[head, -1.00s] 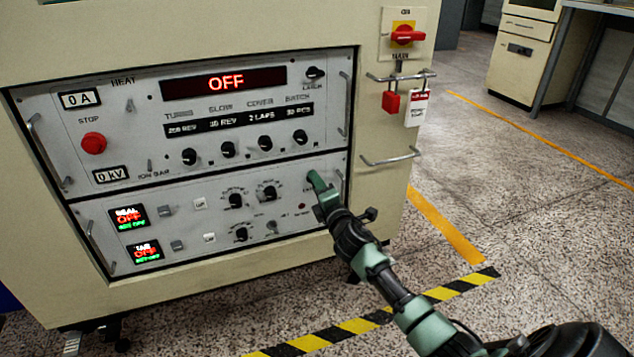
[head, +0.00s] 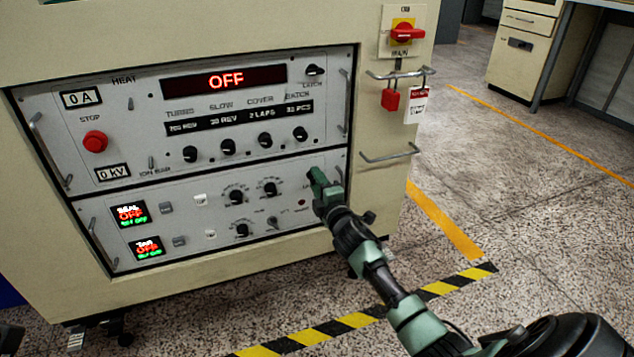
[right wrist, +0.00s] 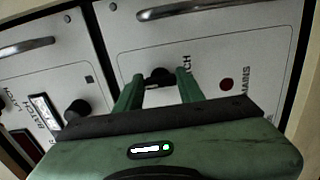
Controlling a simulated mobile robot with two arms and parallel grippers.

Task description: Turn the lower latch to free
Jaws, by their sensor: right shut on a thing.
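The lower latch is a small black knob (right wrist: 158,77) beside the partly covered LATCH lettering on the lower grey panel, seen in the right wrist view. My right gripper (right wrist: 160,92) is shut on it, with one green finger on each side. Which way the knob points cannot be made out. In the head view my right gripper (head: 317,181) reaches the upper right of the lower panel (head: 200,258) and hides the knob there.
The upper panel (head: 240,121) carries its own latch knob (head: 314,70), a red stop button (head: 95,141) and an OFF display (head: 224,81). A metal handle (right wrist: 190,9) lies close to the gripper. A red padlock (head: 390,98) hangs at the right.

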